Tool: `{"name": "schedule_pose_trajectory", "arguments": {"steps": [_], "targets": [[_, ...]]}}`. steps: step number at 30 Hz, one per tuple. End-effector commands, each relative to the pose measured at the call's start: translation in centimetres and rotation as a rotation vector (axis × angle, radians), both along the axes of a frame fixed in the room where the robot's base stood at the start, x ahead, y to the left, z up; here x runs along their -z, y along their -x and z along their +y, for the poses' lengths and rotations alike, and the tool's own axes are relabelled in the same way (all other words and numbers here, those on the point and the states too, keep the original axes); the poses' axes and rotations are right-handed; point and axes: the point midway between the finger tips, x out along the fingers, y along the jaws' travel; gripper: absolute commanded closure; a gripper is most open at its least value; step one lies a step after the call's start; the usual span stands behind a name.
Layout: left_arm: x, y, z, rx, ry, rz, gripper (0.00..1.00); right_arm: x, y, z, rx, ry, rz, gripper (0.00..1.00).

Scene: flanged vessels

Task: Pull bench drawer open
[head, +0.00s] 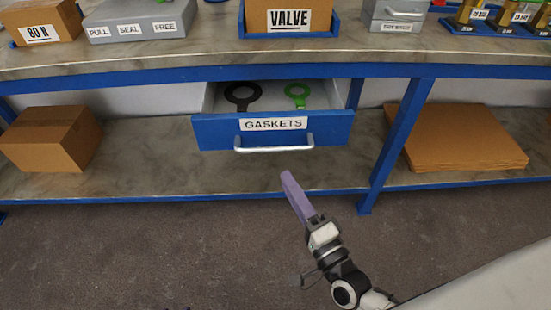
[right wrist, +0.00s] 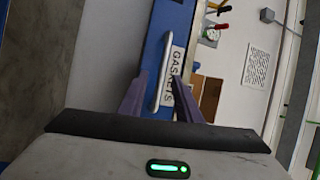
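The blue bench drawer (head: 215,133), labelled GASKETS, is pulled out part of the way below the bench top, its inside showing. Its pale bar handle (head: 273,143) runs across the front. A dark gasket (head: 242,97) and a green gasket (head: 297,94) lie in it. My right gripper (head: 290,180) is below the handle in the head view, with a gap between. In the right wrist view, its purple fingers (right wrist: 158,90) are apart and empty, and the handle (right wrist: 167,72) shows between and beyond them. My left gripper is not in view.
A blue bench leg (head: 402,135) stands right of the drawer. Cardboard boxes (head: 52,138) and flat cardboard (head: 460,137) lie on the lower shelf. Boxes and a grey case (head: 140,25) stand on the bench top. The floor before the drawer is clear except for my arm.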

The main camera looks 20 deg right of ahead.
Motion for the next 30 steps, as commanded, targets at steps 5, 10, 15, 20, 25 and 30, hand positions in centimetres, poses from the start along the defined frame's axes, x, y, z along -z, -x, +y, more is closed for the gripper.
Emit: {"name": "schedule_pose_trajectory", "arguments": {"steps": [5,10,15,20,25,30], "targets": [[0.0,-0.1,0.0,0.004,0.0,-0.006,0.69,-0.7,-1.6,-0.7,0.02,-0.078,-0.033,0.69],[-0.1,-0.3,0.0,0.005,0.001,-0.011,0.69,-1.3,-4.5,-0.3,0.02,-0.076,-0.033,0.69],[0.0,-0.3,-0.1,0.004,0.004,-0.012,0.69,-1.9,-7.5,0.1,0.019,-0.074,-0.032,0.69],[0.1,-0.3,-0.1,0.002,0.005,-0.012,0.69,-2.2,-9.5,0.4,0.018,-0.073,-0.03,0.69],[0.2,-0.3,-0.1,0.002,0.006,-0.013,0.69,-2.3,-10.4,0.5,0.017,-0.071,-0.028,0.69],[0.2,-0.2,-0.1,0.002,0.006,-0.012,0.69,-2.3,-10.4,0.5,0.017,-0.071,-0.028,0.69]]}}
